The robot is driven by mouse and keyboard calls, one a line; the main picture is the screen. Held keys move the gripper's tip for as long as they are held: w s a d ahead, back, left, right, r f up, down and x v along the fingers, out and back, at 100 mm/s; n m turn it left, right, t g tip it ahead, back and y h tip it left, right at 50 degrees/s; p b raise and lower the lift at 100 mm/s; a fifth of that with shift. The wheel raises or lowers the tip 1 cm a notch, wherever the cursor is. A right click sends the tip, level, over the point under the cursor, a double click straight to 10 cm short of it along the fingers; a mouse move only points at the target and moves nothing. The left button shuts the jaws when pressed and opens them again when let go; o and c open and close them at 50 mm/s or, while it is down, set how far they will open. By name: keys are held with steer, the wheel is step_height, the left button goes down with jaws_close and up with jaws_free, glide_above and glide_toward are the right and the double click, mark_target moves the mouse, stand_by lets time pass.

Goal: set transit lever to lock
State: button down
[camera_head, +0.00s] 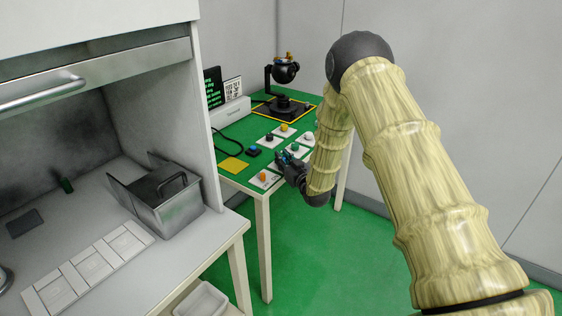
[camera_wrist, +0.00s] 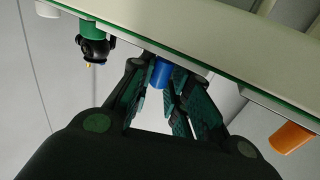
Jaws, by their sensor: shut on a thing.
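My gripper (camera_head: 284,158) is at the near edge of the green table, over a white control plate. In the wrist view my gripper (camera_wrist: 163,88) has its fingers closed around a small blue control (camera_wrist: 161,73), with the fingertips at its sides. From the head camera the gripper hides most of this control. I cannot read a label, so I cannot tell from the pictures whether it is the transit lever, or its setting. An orange control (camera_head: 263,177) stands nearer on its own plate, and it shows at the right of the wrist view (camera_wrist: 291,138).
Several other controls share the green tabletop (camera_head: 232,134), including a green one (camera_head: 293,147) and a white one (camera_head: 308,137) close beyond my gripper. A black gimbal camera (camera_head: 285,73) stands at the back. A white bench with a metal box (camera_head: 170,207) is at left.

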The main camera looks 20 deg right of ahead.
steer(key=n+y, duration=0.1)
steer(key=d+n+y, duration=0.1)
steer(key=g+y+b, duration=0.1)
steer(key=y, duration=0.1)
steer(key=shift+w+d+r+n, duration=0.25)
steer(key=shift+w+d+n, duration=0.15)
steer(key=shift+w+d+f+n+g+y+b, duration=0.15)
steer(key=shift+n+g+y+b, duration=0.1)
steer(key=shift+n+g+y, duration=0.25)
steer(key=shift+w+f+n+g+y+b, duration=0.1)
steer(key=shift+n+g+y+b, duration=0.15)
steer(key=shift+y, duration=0.45)
steer(key=shift+w+n+g+y+b, duration=0.2)
steer(key=shift+n+g+y+b, duration=0.3)
steer(key=shift+n+g+y, duration=0.75)
steer(key=shift+w+n+g+y+b, duration=0.15)
steer(key=shift+n+g+y+b, duration=0.3)
steer(key=shift+n+g+y, duration=0.8)
steer(key=shift+g, duration=0.25)
steer(key=c, duration=1.4)
jaws_free()
steer(key=shift+w+a+f, duration=0.1)
steer(key=shift+a, duration=0.1)
steer(key=shift+d, duration=0.3)
